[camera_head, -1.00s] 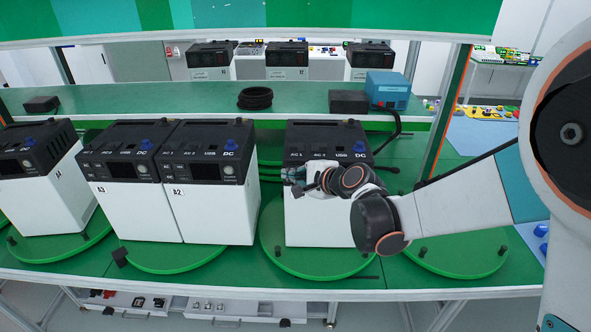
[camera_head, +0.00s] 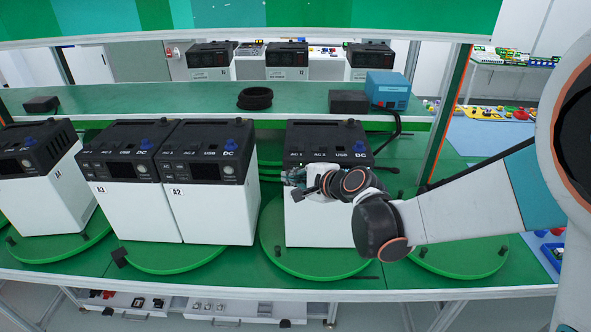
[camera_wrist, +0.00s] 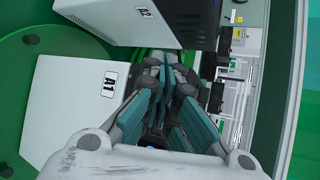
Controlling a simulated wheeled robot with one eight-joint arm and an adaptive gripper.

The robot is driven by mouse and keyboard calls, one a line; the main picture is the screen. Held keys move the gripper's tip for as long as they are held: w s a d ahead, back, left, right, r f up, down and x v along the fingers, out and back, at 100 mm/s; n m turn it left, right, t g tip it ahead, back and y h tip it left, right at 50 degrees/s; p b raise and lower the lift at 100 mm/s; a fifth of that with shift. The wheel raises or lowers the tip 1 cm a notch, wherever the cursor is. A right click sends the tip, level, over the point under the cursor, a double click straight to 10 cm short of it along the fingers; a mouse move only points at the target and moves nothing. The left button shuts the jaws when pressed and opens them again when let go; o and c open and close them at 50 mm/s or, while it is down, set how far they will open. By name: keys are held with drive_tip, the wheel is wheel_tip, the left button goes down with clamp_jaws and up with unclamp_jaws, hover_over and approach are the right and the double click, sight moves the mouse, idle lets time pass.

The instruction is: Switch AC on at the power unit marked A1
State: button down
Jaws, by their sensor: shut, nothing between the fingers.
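In the wrist view the white unit marked A1 (camera_wrist: 70,115) is left of my gripper (camera_wrist: 160,62). I cannot tell whether the fingers touch the unit.
Unit A2 (camera_head: 215,215) and unit A3 (camera_head: 140,212) stand side by side to the left, with another unit (camera_head: 50,200) farther left. A blue box (camera_head: 388,90) and a black cable coil (camera_head: 255,98) are on the shelf behind. The turntable at right (camera_head: 465,262) looks empty.

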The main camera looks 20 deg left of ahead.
drive_tip(key=s, duration=0.2)
drive_tip(key=s+d, duration=0.1)
drive_tip(key=s, duration=0.1)
drive_tip(key=shift+s+d, duration=0.1)
drive_tip(key=shift+s, duration=0.3)
idle(0.7)
